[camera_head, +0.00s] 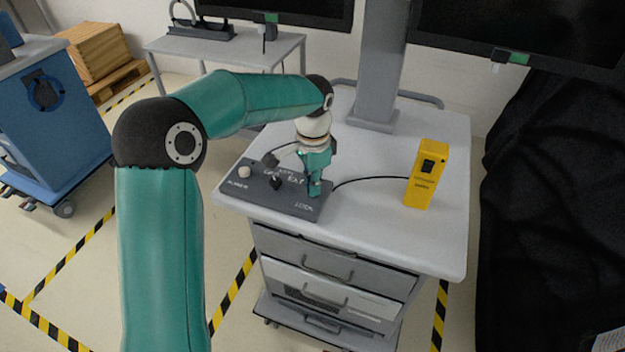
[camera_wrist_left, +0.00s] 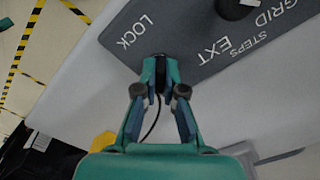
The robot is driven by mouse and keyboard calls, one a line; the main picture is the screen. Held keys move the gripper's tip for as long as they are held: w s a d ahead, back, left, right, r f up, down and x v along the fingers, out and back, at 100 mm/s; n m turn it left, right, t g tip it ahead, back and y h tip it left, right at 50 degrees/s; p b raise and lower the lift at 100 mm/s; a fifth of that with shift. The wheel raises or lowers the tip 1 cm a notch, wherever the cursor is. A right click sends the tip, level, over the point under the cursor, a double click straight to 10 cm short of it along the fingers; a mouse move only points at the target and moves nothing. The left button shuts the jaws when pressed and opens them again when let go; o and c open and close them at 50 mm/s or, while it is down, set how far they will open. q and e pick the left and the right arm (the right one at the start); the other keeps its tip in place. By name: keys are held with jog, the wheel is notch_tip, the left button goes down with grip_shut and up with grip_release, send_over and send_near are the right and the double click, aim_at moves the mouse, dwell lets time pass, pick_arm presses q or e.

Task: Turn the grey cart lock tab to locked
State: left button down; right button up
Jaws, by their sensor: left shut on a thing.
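The dark grey control panel (camera_head: 278,190) lies on top of the grey cart (camera_head: 362,235), with a LOCK label at its near right corner. In the left wrist view the panel (camera_wrist_left: 183,30) shows the LOCK and EXT labels. My left gripper (camera_head: 314,188) points down at the panel's right end; in the left wrist view its fingertips (camera_wrist_left: 160,66) are closed together beside the LOCK label. They are shut on the lock tab, which the fingers hide, so its angle cannot be told. My right gripper is not in view.
A yellow box (camera_head: 426,174) stands upright on the cart top, with a black cable running to the panel. A pale knob (camera_head: 244,172) and a black knob (camera_head: 276,183) stand on the panel. A grey post (camera_head: 379,70) rises behind. The cart top's front right is clear.

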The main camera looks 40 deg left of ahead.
pick_arm(q)
jog(key=m+p, duration=0.1)
jog(key=m, duration=0.3)
jog(key=shift+r+m, duration=0.1)
jog(key=shift+m, duration=0.3)
jog(key=m+p, duration=0.1)
jog(key=m, duration=0.3)
jog(key=shift+m, duration=0.3)
jog(key=c, duration=1.3)
grip_release()
notch_tip(320, 180, up, 12)
jog(key=shift+f, duration=0.1)
